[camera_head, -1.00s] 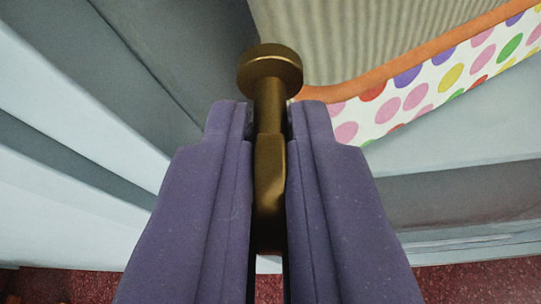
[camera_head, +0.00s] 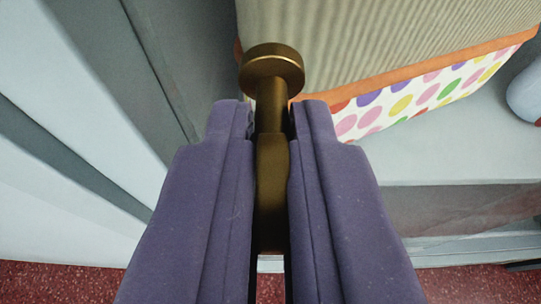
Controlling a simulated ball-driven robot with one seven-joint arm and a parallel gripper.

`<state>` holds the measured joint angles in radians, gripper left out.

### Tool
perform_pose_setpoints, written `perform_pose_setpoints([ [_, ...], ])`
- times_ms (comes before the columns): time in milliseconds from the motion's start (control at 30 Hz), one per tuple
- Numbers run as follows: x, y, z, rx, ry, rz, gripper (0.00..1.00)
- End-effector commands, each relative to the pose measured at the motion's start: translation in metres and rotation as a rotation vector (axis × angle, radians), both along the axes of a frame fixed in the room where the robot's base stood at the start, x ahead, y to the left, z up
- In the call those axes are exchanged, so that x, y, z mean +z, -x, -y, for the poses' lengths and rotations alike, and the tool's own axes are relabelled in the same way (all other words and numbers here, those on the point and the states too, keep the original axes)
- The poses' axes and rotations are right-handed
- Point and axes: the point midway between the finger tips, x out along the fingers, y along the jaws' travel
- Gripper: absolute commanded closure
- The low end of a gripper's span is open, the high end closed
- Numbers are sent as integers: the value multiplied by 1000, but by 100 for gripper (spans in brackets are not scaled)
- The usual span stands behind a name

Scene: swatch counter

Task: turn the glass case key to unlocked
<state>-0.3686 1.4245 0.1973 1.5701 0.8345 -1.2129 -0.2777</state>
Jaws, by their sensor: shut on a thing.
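My gripper (camera_head: 271,122) has two purple fingers, shut on a brass-coloured piece that looks like the key (camera_head: 271,185). The key stands between the fingers, with its flattened grip lower in the picture. A narrower stem runs up past the fingertips to a round brass disc (camera_head: 272,62). The fingers hide the sides of the key. No lock mark or glass is clear, so I cannot tell which position the key is in.
A ribbed beige surface with an orange edge (camera_head: 430,75) and a colourful spotted band (camera_head: 400,105) lies at upper right. A pale rounded object (camera_head: 527,92) shows at the right edge. Grey and white panels (camera_head: 60,130) fill the left. Red speckled floor (camera_head: 60,285) shows below.

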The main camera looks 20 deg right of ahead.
Motion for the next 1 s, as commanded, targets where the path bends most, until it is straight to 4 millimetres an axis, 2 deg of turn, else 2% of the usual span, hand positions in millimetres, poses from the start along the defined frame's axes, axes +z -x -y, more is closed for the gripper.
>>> perform_pose_setpoints([
  [33, -1, 1, 0, 2, 0, -4, 100],
  [67, -1, 1, 0, 2, 0, -4, 86],
  [100, -1, 1, 0, 2, 0, -3, 77],
  [133, -1, 1, 0, 2, 0, -3, 70],
  [167, -1, 1, 0, 2, 0, -3, 68],
  [467, 1, 2, -1, 1, 0, -2, 68],
  [567, 6, 12, -5, 4, 2, -3, 68],
  [800, 24, 51, -20, 4, 2, -3, 68],
  [1000, 30, 67, -25, 3, 0, -2, 68],
])
